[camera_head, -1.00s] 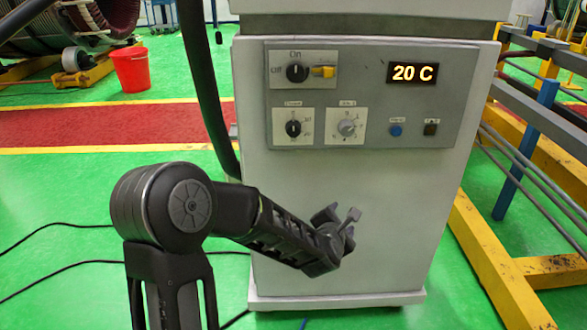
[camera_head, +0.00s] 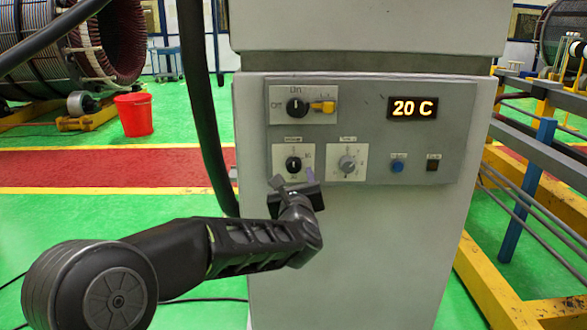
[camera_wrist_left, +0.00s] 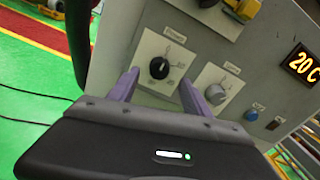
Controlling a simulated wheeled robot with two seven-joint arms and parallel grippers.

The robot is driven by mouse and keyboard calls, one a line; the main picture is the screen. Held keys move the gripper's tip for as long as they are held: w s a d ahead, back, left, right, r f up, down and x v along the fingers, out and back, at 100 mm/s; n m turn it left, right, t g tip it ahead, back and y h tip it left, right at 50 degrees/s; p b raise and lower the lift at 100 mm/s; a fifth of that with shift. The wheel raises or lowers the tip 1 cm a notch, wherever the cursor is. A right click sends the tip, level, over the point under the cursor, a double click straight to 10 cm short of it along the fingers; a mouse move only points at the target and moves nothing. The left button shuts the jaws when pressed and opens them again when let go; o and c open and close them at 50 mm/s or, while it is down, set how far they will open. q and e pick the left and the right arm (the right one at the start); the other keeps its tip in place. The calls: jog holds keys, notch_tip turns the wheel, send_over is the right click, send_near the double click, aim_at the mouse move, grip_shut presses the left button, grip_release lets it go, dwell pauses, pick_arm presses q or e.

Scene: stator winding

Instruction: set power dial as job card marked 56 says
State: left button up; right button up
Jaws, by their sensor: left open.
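The control panel (camera_head: 380,110) on the grey cabinet carries a black dial (camera_head: 293,164) on a white plate at lower left. A grey dial (camera_head: 347,163) sits on a white plate to its right. No job card is visible. My right gripper is not in view.
Above the dials are a black On/Off switch (camera_head: 297,107) with a yellow handle (camera_head: 323,107) and a display (camera_head: 412,107) reading 20 C. A blue button (camera_head: 397,165) and a dark button (camera_head: 432,165) are at right. Yellow frames (camera_head: 530,240) stand right of the cabinet.

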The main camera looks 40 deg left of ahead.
aim_at(293, 167)
pick_arm(q)
jog(key=p+x, duration=0.1)
jog(key=x, duration=0.5)
jog(key=shift+w+a, duration=0.1)
grip_shut()
dwell(0.5)
